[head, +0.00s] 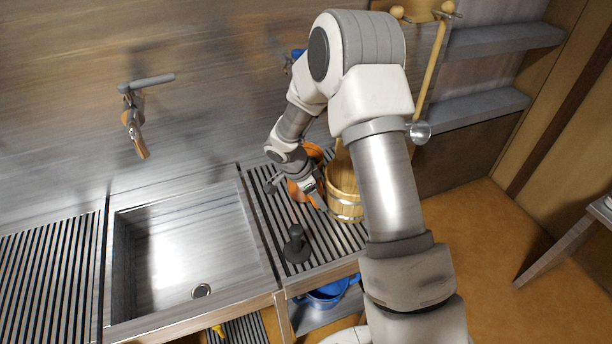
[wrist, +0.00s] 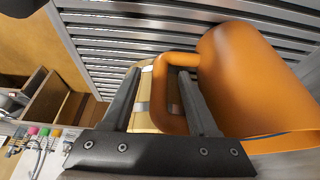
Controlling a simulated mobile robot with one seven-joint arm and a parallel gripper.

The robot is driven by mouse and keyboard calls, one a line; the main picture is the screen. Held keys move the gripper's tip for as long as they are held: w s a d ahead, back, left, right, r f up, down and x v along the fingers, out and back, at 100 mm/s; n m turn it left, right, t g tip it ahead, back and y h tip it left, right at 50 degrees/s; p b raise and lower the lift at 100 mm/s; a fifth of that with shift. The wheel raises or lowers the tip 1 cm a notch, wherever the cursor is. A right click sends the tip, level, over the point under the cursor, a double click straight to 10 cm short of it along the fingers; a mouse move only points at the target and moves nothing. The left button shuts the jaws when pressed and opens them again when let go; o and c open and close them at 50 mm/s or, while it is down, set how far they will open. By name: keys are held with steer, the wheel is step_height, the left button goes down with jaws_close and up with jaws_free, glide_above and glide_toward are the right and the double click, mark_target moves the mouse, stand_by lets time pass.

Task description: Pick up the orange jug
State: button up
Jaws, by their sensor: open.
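The orange jug (head: 297,191) stands on the slatted drainboard right of the sink, partly hidden behind my wrist in the head view. In the wrist view its body (wrist: 250,80) fills the right side, and its looped handle (wrist: 172,105) shows toward the middle. My gripper (wrist: 160,75) is open, with the outer bar of the handle between its two fingers. The right finger lies across the handle's opening, between bar and body. I cannot tell whether either finger touches the handle. In the head view my gripper (head: 318,197) is beside the jug, its fingertips small.
A wooden bucket (head: 344,204) stands close to the right of the jug. A dark knobbed object (head: 297,245) stands on the front of the drainboard (head: 268,212). The sink (head: 185,250) is empty. A blue container (head: 328,296) sits below the counter.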

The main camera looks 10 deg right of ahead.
jaws_close()
steer(key=shift+w, duration=0.1)
stand_by(1.3)
